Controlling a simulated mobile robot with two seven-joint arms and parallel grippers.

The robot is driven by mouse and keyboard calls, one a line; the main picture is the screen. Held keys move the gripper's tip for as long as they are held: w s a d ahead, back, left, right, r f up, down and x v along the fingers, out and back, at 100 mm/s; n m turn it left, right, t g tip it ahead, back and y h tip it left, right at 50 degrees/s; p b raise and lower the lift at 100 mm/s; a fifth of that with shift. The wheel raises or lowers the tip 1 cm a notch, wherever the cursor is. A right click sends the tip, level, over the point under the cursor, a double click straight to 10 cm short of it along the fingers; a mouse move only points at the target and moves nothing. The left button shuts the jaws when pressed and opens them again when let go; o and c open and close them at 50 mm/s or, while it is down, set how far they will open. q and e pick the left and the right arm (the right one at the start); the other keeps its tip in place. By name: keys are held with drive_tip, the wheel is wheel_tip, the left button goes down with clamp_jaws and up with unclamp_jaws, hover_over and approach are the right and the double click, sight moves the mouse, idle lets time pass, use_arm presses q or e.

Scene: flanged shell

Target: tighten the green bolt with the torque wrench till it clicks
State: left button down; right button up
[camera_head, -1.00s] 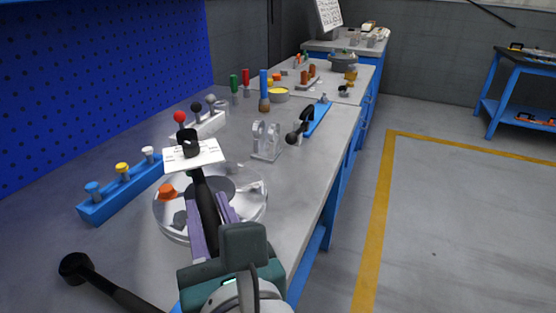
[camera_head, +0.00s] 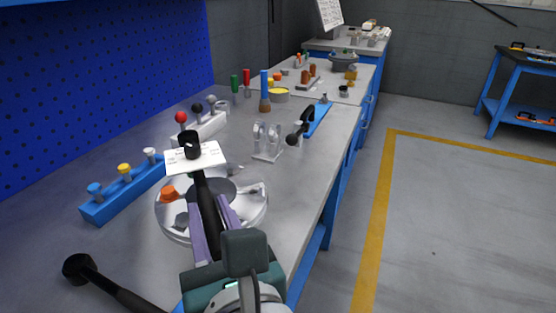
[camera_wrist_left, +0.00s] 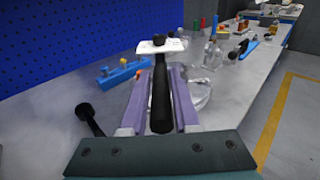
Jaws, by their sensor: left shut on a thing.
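My left gripper (camera_head: 212,212) is shut on the black handle of a wrench (camera_head: 208,205), which points away from me over the flanged shell. The wrench's black ring-shaped head (camera_head: 190,144) shows in front of a white card. In the left wrist view the wrench (camera_wrist_left: 160,100) lies between the purple fingers (camera_wrist_left: 158,92). The round metal flanged shell (camera_head: 262,212) is on the bench below, partly hidden by the wrench and gripper. An orange bolt head (camera_head: 169,193) and a grey one (camera_head: 181,220) show on its left side. I cannot make out a green bolt on it.
A second black wrench (camera_head: 77,267) is at the lower left. A blue rack (camera_head: 97,212) with coloured knobs stands left of the shell. A clear bracket (camera_head: 268,145), a blue strip (camera_head: 318,120) and several coloured handles stand farther back. The bench's right edge borders open floor.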

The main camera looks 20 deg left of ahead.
use_arm(q)
drive_tip(key=shift+f+b, duration=1.15)
drive_tip(key=shift+f, duration=0.1)
drive_tip(key=shift+a+r, duration=0.1)
idle(0.3)
drive_tip(key=shift+s+a+p, duration=0.1)
drive_tip(key=shift+s+p, duration=0.05)
drive_tip(key=shift+p, duration=0.3)
drive_tip(key=s+a+m+t+h+p, duration=0.3)
drive_tip(key=s+a+m+h+p, duration=0.1)
drive_tip(key=a+h+p, duration=0.1)
drive_tip(key=shift+a+f, duration=0.2)
drive_tip(key=shift+a, duration=0.6)
idle(1.3)
idle(0.5)
